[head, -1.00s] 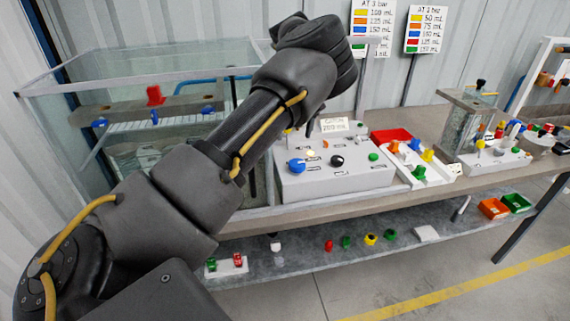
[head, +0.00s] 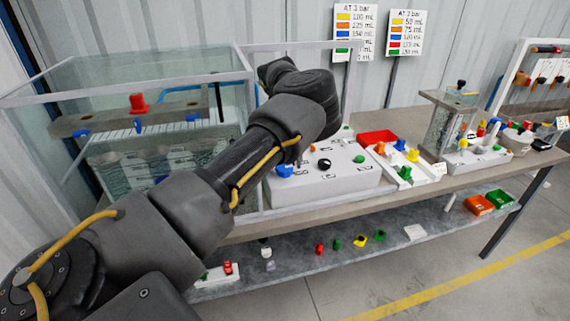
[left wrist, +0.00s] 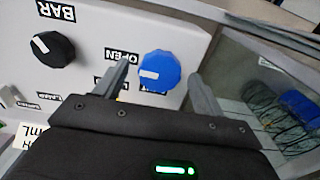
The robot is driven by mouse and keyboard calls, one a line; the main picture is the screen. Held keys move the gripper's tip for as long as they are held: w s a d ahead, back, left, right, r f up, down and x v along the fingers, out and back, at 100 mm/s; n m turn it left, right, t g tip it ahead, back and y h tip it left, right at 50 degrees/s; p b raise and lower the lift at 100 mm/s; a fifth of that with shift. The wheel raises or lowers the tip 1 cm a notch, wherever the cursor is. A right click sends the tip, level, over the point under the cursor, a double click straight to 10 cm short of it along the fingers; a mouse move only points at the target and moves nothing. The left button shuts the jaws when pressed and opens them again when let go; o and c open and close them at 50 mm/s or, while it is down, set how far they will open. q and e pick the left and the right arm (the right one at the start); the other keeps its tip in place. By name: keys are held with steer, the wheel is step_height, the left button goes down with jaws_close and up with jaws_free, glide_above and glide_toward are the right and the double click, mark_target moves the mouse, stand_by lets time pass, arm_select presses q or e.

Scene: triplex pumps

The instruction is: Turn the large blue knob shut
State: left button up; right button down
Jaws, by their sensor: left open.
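The large blue knob (head: 284,171) sits on the front left of the grey control box (head: 330,190), partly beside my left arm in the head view. In the left wrist view the blue knob (left wrist: 158,70) has a white pointer mark turned toward the left, near the OPEN label. My left gripper (left wrist: 160,74) is open, with one finger on each side of the knob in the picture. I cannot tell whether the fingers touch it. In the head view my arm hides the left gripper. My right gripper is not in view.
A black knob (left wrist: 53,49) marked BAR is beside the blue one. A glass tank (head: 130,85) stands left of the box. A white tray (head: 408,172) with coloured parts and a red bin (head: 377,137) are to the right. Loose caps lie on the lower shelf (head: 330,262).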

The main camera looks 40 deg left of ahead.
arm_select(q)
steer(key=shift+f, duration=0.35)
steer(key=shift+c, duration=0.4)
steer(key=c, duration=0.9)
